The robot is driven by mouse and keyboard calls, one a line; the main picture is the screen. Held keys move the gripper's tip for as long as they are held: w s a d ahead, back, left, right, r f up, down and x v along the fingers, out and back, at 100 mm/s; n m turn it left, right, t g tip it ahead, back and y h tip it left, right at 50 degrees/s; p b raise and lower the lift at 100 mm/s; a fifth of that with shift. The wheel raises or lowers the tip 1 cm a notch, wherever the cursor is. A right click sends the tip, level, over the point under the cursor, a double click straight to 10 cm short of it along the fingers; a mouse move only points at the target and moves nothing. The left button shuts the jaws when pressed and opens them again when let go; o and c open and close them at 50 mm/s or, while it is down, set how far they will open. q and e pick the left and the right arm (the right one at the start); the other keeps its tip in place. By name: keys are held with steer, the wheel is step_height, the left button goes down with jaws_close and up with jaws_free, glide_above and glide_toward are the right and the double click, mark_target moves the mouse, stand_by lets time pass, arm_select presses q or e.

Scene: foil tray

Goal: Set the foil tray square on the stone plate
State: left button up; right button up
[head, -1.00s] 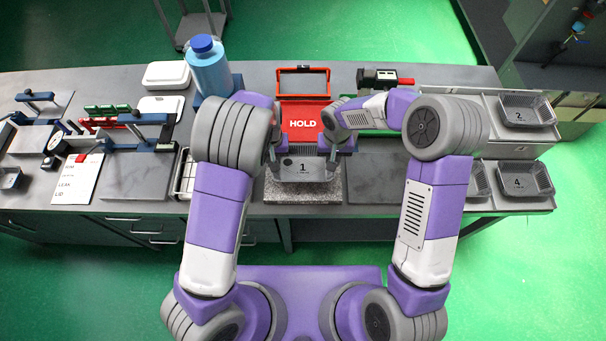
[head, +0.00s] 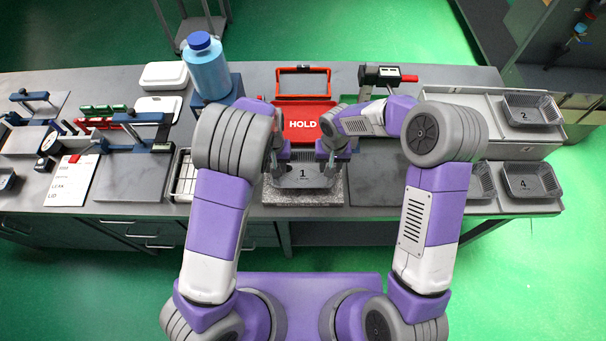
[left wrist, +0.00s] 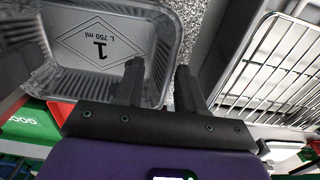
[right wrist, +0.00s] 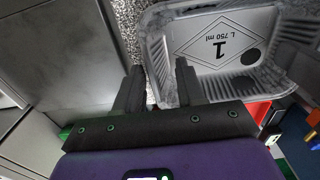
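The foil tray (head: 304,181), marked 1, sits over the speckled stone plate (head: 304,199) at the bench's middle. Its base shows in the left wrist view (left wrist: 100,45) and the right wrist view (right wrist: 222,45). My left gripper (head: 281,168) is at the tray's left end, its fingers (left wrist: 160,88) apart, astride the end wall. My right gripper (head: 333,168) is at the right end, its fingers (right wrist: 158,88) apart around that wall. The fingers hide parts of the rim. Whether the tray is exactly square to the plate I cannot tell.
A red HOLD box (head: 301,124) stands just behind the plate. A wire rack (head: 186,176) is on the left, a dark flat plate (head: 385,178) on the right. A blue bottle (head: 208,72) stands behind my left arm. More foil trays (head: 532,180) are far right.

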steer(key=shift+d, duration=0.1)
steer(key=shift+r, duration=0.1)
arm_select(q)
step_height(320, 180, up, 12)
arm_select(e)
step_height(320, 180, up, 12)
stand_by(0.6)
stand_by(0.5)
